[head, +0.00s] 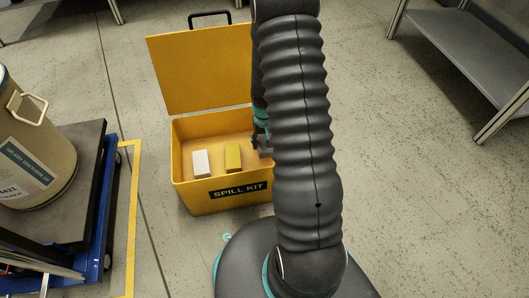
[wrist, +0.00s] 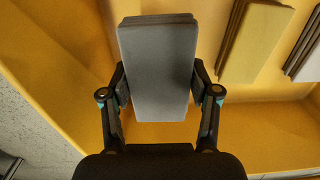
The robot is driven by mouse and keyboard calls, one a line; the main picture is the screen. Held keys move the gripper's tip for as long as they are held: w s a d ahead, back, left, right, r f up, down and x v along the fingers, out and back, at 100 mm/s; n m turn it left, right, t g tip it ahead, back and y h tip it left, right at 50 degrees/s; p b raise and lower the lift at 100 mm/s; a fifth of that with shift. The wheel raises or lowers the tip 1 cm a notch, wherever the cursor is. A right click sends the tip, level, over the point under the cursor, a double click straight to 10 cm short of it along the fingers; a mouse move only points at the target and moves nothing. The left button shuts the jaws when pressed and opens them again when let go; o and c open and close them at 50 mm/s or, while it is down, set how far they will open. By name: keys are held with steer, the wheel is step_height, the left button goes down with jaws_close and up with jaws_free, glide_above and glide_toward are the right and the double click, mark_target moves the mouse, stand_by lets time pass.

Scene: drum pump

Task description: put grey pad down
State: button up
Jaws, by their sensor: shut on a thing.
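My gripper (wrist: 158,85) is shut on the grey pad (wrist: 158,60), which sits between both fingers in the wrist view. The pad is a flat grey block with its far end edge showing. The yellow spill kit box (head: 227,201) stands open on the floor in the head view, its lid tipped back. In the head view my gripper (head: 262,146) is at the right part of the box, partly hidden behind my arm, and the grey pad is hard to make out there. In the wrist view the box's yellow interior lies behind the pad. I cannot tell whether the pad touches the box bottom.
A yellow pad (head: 233,158) and a white pad (head: 202,163) stand inside the box, left of my gripper. A beige drum (head: 35,150) on a blue cart (head: 93,215) is at the left. A grey shelf (head: 465,50) stands at the right. The floor between is clear.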

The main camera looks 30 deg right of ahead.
steer(key=shift+f+b, duration=0.45)
steer(key=shift+f, duration=2.55)
steer(key=shift+f, duration=0.2)
steer(key=o, duration=1.1)
steer(key=shift+r, duration=0.15)
